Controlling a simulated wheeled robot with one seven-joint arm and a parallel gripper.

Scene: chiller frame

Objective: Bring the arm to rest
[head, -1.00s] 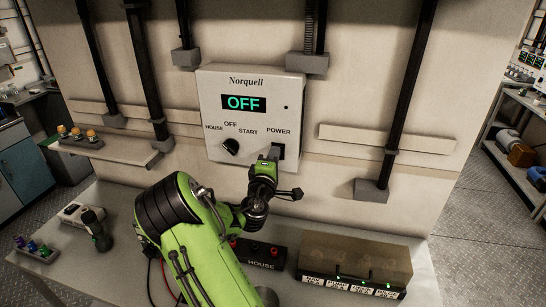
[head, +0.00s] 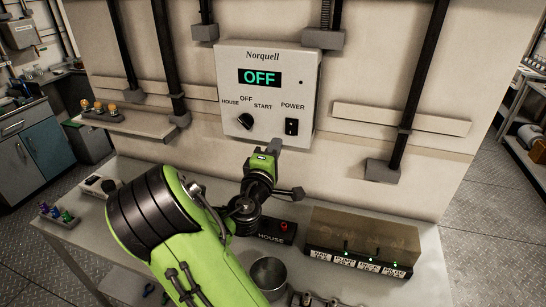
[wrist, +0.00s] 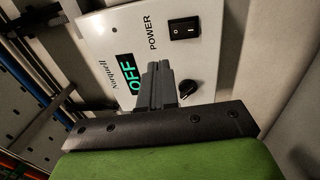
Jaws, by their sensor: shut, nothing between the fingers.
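My green arm reaches up from the lower middle of the head view. My gripper (head: 275,144) is shut and empty, a little below the control box (head: 264,60). In the wrist view the closed fingers (wrist: 158,72) point toward the box's face and cover part of it. The box's display reads OFF. Its black knob (head: 245,122) sits under the words HOUSE, OFF and START. The black POWER rocker switch (head: 291,126) is at the right and also shows in the wrist view (wrist: 184,28). The fingers look apart from the switch.
A bench under the box holds a small black HOUSE box (head: 275,234), a metal cup (head: 269,274) and a brown-topped unit (head: 362,237) with small green lights. A shelf (head: 130,121) with small orange-topped items is at the left. Dark pipes run down the wall.

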